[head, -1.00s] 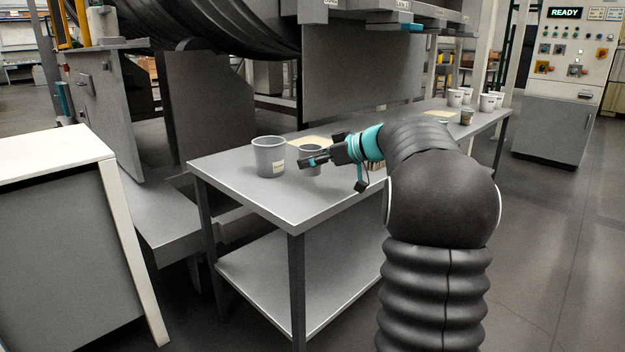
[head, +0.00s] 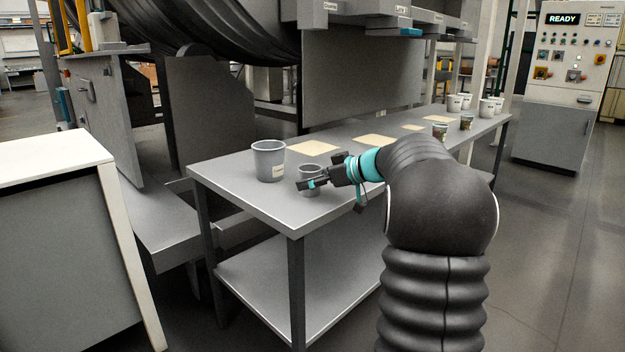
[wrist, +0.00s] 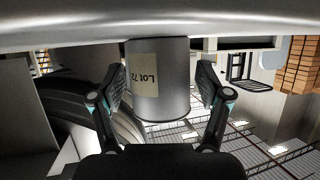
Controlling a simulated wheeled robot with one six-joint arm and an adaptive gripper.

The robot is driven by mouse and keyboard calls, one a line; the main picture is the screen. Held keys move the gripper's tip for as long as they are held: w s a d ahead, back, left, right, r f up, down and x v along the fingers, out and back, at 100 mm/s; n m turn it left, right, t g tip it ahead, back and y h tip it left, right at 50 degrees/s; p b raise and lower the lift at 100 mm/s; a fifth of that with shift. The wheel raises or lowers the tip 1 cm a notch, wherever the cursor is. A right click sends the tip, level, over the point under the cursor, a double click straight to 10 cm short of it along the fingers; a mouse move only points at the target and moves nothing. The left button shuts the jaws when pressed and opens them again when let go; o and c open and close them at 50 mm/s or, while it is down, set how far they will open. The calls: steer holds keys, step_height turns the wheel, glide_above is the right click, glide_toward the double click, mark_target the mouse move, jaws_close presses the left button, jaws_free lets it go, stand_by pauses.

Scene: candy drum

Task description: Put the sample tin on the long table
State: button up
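The sample tin (head: 309,171), a small grey tin, stands upright on the near end of the long table (head: 237,195). In the wrist view the tin (wrist: 172,97) appears upside down, with a pale label reading "Lot 72", its base against the table surface. My gripper (head: 308,185) is at the tin, low over the table. In the wrist view the fingers of my gripper (wrist: 163,84) are apart on either side of the tin, with a visible gap on the right side. The gripper hides the tin's lower front in the head view.
A larger grey bucket (head: 269,162) stands left of the tin. Pale mats (head: 313,148) lie along the table, with several cups (head: 487,107) at its far end. A white-topped cabinet (head: 45,155) is at left. A control cabinet (head: 560,95) reads READY.

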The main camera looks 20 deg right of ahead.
steer(key=shift+r, duration=0.1)
steer(key=shift+s+d+r, duration=0.15)
steer(key=shift+r, duration=0.05)
steer(key=p+v, duration=0.1)
steer(key=v, duration=1)
steer(key=shift+s+d, duration=0.2)
steer(key=shift+s, duration=0.05)
steer(key=a+r+m+t+h, duration=0.55)
steer(key=a+r+h, duration=0.25)
steer(key=r+h, duration=0.25)
steer(key=s+a+f+g+y, duration=0.1)
steer(key=s+a+f+g, duration=0.2)
steer(key=s+a+f, duration=0.2)
steer(key=s+a+f+m+g+y, duration=0.1)
steer(key=s+a+f+g, duration=0.3)
steer(key=s+f, duration=0.7)
steer(key=s+a+f+g+y, duration=0.1)
steer(key=s+a+f+g, duration=0.3)
steer(key=s+a+f, duration=0.4)
steer(key=s+f, duration=0.1)
steer(key=s, duration=0.4)
steer(key=shift+s+a, duration=0.2)
steer(key=shift+s, duration=0.2)
